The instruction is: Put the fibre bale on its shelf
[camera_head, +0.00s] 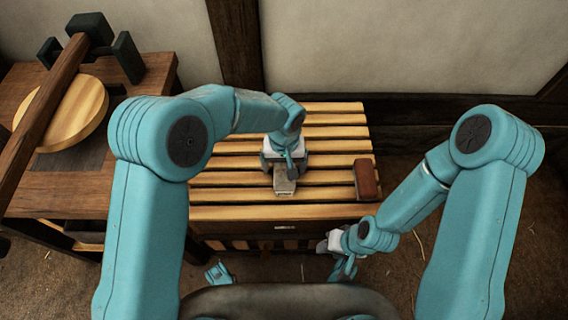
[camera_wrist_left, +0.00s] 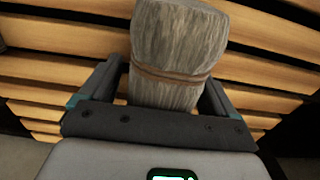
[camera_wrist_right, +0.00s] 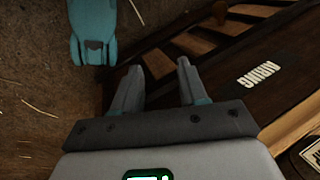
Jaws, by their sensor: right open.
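The fibre bale (camera_wrist_left: 172,50) is a grey, fibrous bundle with a brown tie around it. In the head view the bale (camera_head: 284,186) shows as a small grey piece over the slatted wooden bench top (camera_head: 330,132). My left gripper (camera_head: 284,165) is above the bench, with its fingers on either side of the bale. In the left wrist view the bale is slightly tilted between the fingers; firm contact cannot be made out. My right gripper (camera_wrist_right: 160,68) is open and empty, low by the bench's front right side. I cannot tell which shelf is the bale's.
A reddish-brown block (camera_head: 367,180) lies at the bench's right edge. A pale label (camera_head: 285,227) is on the bench front, with slats below. A table (camera_head: 60,185) at the left carries a round wooden disc (camera_head: 82,118) and a beam. Straw-strewn floor lies at the right.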

